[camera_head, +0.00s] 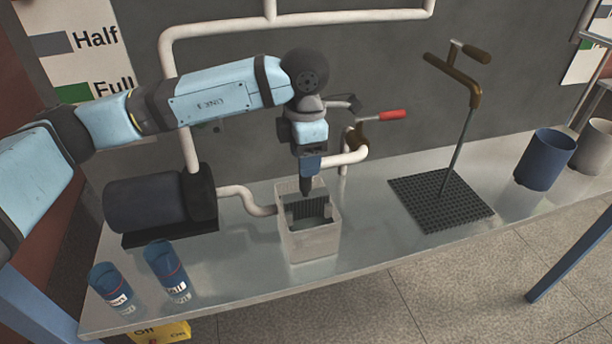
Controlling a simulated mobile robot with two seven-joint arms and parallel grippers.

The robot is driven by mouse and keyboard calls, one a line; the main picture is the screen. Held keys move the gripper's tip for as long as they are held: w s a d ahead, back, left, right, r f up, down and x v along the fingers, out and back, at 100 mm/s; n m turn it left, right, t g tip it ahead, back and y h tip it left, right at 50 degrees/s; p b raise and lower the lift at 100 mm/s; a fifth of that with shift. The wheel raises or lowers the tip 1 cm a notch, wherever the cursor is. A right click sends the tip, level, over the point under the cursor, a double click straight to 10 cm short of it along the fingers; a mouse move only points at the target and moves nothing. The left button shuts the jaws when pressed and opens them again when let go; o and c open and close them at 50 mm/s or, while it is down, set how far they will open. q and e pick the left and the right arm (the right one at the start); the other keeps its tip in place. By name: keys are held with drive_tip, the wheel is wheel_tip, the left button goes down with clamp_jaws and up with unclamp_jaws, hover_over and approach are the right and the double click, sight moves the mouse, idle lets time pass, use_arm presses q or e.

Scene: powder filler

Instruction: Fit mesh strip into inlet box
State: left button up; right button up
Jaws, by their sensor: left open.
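The inlet box (312,245), a pale translucent open-topped box, stands on the metal table below my left arm. A dark ribbed strip (308,209), which looks like the mesh strip, stands inside the box near its rim. My left gripper (306,192) points straight down over the box, just above the strip. It is open, but its narrow fingers look close together from here, and I cannot tell whether they touch the strip. The strip's lower part is hard to make out. My right gripper is not in view.
A black grid mat (418,205) with an upright brown-handled rod (462,130) lies right of the box. Blue cup (545,160) and grey cup (592,148) stand far right. Two blue-topped jars (168,270) stand front left. A dark motor (150,203) and white pipes (187,130) are behind.

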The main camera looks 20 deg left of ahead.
use_arm(q)
wheel_tip(320, 180, up, 5)
drive_tip(key=shift+r, duration=0.9)
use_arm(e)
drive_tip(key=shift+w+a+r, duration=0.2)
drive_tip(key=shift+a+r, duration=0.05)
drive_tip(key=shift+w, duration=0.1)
use_arm(q)
drive_tip(key=shift+f, duration=0.1)
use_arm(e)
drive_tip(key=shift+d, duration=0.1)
